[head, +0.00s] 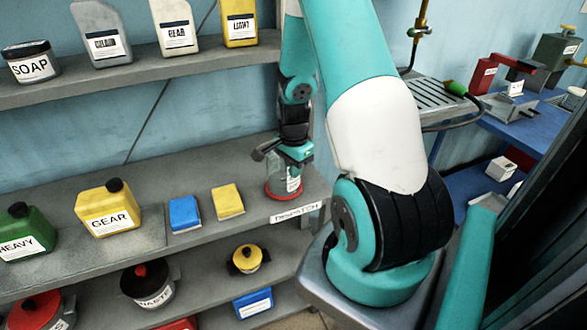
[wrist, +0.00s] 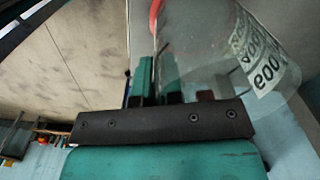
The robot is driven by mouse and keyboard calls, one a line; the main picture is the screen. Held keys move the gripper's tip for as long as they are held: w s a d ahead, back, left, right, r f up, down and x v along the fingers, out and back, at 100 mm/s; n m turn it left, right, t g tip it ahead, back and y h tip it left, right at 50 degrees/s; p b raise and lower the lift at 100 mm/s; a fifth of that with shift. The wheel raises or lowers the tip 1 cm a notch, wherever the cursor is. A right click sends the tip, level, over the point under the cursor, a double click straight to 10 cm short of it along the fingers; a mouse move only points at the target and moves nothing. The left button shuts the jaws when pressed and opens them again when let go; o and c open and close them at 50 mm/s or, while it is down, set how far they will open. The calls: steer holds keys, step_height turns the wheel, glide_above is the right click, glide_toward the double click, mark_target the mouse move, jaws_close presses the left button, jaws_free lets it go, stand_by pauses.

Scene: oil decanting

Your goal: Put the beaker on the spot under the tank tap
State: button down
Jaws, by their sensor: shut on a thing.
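The clear beaker (head: 284,184) with a red band at its bottom is at the right end of the middle shelf, by the DISPATCH label (head: 297,212). My gripper (head: 290,153) is shut on the beaker at its upper part. I cannot tell whether its bottom touches the shelf. In the wrist view the beaker (wrist: 205,50) fills the upper middle, with printed graduations on its right side, between my fingers (wrist: 165,82). A grey-green tank (head: 556,50) with a yellow part stands on the blue bench at far right. The spot under its tap cannot be made out.
The middle shelf (head: 130,240) also holds a yellow GEAR can (head: 108,210), a green HEAVY can (head: 24,232), and blue (head: 184,214) and yellow (head: 228,201) blocks. A slatted metal tray (head: 440,97) sits below a brass pipe (head: 418,32). The blue bench (head: 530,125) carries several devices.

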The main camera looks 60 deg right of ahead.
steer(key=shift+f, duration=0.3)
steer(key=shift+f, duration=0.2)
steer(key=c, duration=1.3)
jaws_free()
steer(key=shift+o, duration=0.2)
steer(key=shift+r, duration=0.15)
